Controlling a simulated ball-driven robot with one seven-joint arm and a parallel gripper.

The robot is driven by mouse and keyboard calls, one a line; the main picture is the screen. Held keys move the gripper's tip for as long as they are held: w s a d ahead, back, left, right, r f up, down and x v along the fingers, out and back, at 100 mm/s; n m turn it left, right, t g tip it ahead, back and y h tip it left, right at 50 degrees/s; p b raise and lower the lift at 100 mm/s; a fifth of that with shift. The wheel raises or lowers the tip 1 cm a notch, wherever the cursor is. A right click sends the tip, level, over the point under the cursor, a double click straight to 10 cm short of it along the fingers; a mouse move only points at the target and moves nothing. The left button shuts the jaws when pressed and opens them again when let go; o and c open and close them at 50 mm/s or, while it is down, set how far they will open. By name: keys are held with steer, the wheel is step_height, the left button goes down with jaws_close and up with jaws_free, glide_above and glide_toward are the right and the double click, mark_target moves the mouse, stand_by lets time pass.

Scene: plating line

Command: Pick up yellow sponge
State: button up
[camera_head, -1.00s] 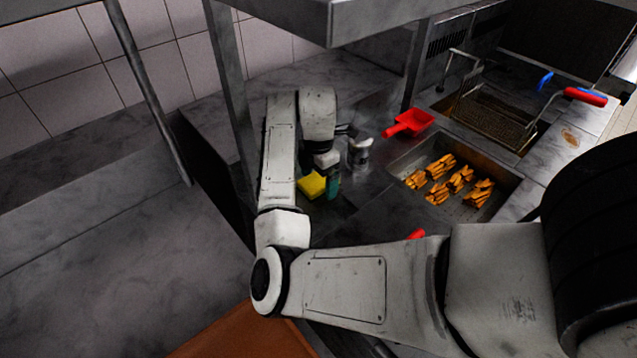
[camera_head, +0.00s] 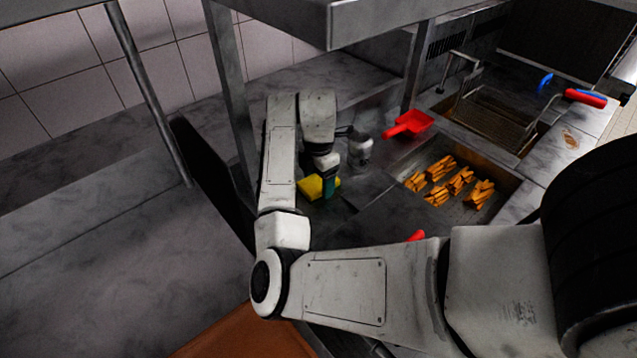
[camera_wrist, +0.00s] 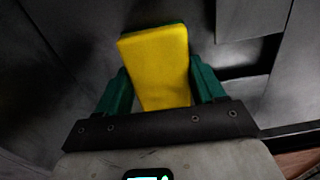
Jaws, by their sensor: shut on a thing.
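The yellow sponge (camera_head: 312,187) lies on the dark metal counter below my forearm. In the wrist view the sponge (camera_wrist: 157,65) shows its yellow face, with a thin green layer at its far edge. My gripper (camera_wrist: 162,88) has its green fingers on both sides of the sponge and is shut on it. In the head view my gripper (camera_head: 329,186) reaches down at the sponge, and its wrist hides part of the sponge. I cannot tell whether the sponge is off the counter.
A pale shaker-like container (camera_head: 361,152) stands just right of my gripper. A red scoop (camera_head: 409,124) lies behind it. A sunken tray (camera_head: 481,214) with several orange fried pieces is at the right. A fryer basket (camera_head: 490,120) sits farther back. A metal shelf (camera_head: 400,14) hangs overhead.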

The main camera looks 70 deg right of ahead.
steer(key=shift+r, duration=0.1)
steer(key=shift+r, duration=0.55)
steer(key=shift+c, duration=0.7)
steer(key=s+r+p, duration=0.5)
steer(key=s+r, duration=0.6)
steer(key=s, duration=0.3)
steer(key=shift+d+r, duration=0.3)
steer(key=shift+r, duration=0.05)
steer(key=o, duration=0.5)
steer(key=c, duration=0.3)
steer(key=shift+c, duration=0.2)
